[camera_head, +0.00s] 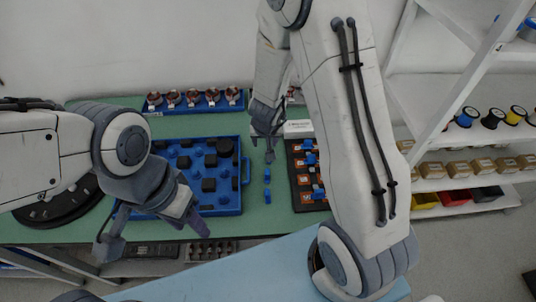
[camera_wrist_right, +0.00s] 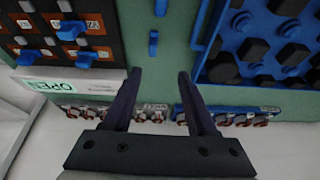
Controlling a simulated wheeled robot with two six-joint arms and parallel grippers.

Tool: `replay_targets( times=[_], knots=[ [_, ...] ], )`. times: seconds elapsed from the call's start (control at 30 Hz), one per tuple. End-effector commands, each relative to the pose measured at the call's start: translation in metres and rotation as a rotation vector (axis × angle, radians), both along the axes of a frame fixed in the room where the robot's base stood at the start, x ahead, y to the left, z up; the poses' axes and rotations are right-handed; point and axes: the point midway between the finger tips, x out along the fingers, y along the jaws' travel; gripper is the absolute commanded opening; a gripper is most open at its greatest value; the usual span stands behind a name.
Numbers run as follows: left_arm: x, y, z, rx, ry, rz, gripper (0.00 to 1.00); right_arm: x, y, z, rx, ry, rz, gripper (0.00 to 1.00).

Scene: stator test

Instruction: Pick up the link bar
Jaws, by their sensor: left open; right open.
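Two small blue bars lie on the green tabletop between the blue tray and the dark fixture board. The farther bar (camera_head: 267,175) also shows in the right wrist view (camera_wrist_right: 153,43), and the nearer bar (camera_head: 267,195) shows there at the top edge (camera_wrist_right: 160,7). I cannot tell which one the task calls the link bar. My right gripper (camera_head: 268,152) is open and empty, behind the bars in the head view; its fingers (camera_wrist_right: 158,75) point toward them, apart from both. My left gripper (camera_head: 152,238) is open and empty at the table's front edge.
The blue tray (camera_head: 245,172) with black and blue parts stands left of the bars. The dark fixture board (camera_head: 292,183) with blue and orange parts stands right. A blue rack (camera_head: 205,109) of copper stators is at the back. Shelves with spools and boxes stand right.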

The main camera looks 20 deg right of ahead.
Motion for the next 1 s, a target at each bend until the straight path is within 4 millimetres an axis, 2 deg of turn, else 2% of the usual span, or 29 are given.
replay_targets(
  times=[0.1,0.3,0.53,0.7,0.83,1.0],
  knots=[
    [0.0,0.0,-0.007,0.0,0.0,0.0,0.5,0.003,-0.011,-0.015,-0.017,0.003,-0.027,0.57],
    [0.0,0.0,-0.026,0.0,0.0,-0.001,0.5,0.013,-0.015,-0.044,-0.018,0.002,-0.027,0.57],
    [0.0,0.0,-0.04,0.0,0.0,-0.001,0.5,0.02,-0.018,-0.066,-0.016,0.001,-0.025,0.57],
    [0.0,0.0,-0.058,0.0,0.0,-0.001,0.5,0.026,-0.023,-0.093,-0.016,0.001,-0.025,0.57],
    [0.0,0.0,-0.061,0.0,0.0,-0.001,0.5,0.031,-0.024,-0.102,-0.015,0.0,-0.025,0.57],
    [0.0,0.0,-0.06,0.0,0.0,-0.001,0.5,0.033,-0.024,-0.103,-0.016,0.0,-0.024,0.57]
  ],
)
